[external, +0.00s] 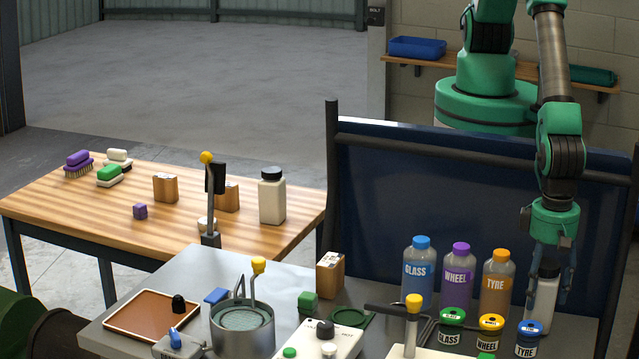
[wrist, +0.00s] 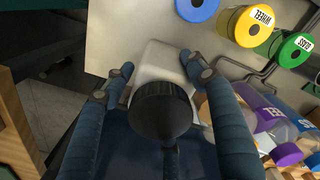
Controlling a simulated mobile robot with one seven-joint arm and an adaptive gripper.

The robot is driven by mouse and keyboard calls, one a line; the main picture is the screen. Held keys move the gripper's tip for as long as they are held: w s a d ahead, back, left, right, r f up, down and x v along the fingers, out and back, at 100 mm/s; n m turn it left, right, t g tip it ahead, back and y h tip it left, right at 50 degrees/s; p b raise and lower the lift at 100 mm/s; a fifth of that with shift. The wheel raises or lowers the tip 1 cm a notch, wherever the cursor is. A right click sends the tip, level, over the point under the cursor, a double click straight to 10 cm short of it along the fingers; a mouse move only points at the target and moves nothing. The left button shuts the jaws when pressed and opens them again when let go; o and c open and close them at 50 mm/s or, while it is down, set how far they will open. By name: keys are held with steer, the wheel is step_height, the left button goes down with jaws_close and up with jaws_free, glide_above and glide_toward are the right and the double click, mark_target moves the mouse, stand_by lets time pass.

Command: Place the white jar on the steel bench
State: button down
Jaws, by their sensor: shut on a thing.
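My gripper (external: 549,292) points down at the right end of the steel bench (external: 282,270). It is shut on a white jar (external: 543,302) with a black lid. The wrist view shows my gripper (wrist: 158,72) with a finger on each side of the white jar (wrist: 160,62), and its black lid (wrist: 160,110) facing the camera. The jar looks upright; its base is partly hidden behind a blue-lidded pot, and I cannot tell whether it touches the bench. A second white jar (external: 272,200) with a black lid stands on the wooden table (external: 100,205) at left.
Blue (external: 419,270), purple (external: 457,275) and orange-capped bottles (external: 496,280) stand left of my gripper. Lidded pots, including the blue-lidded one (external: 529,340), are close in front. A dark blue panel (external: 390,190) rises behind the bench. A brown tray (external: 150,312) lies at the bench's left.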

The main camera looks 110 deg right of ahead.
steer(key=shift+f, duration=0.1)
steer(key=c, duration=0.6)
jaws_free()
steer(key=shift+c, duration=0.2)
steer(key=shift+r, duration=0.2)
step_height(320, 180, up, 12)
steer(key=shift+f, duration=0.1)
stand_by(0.4)
stand_by(0.4)
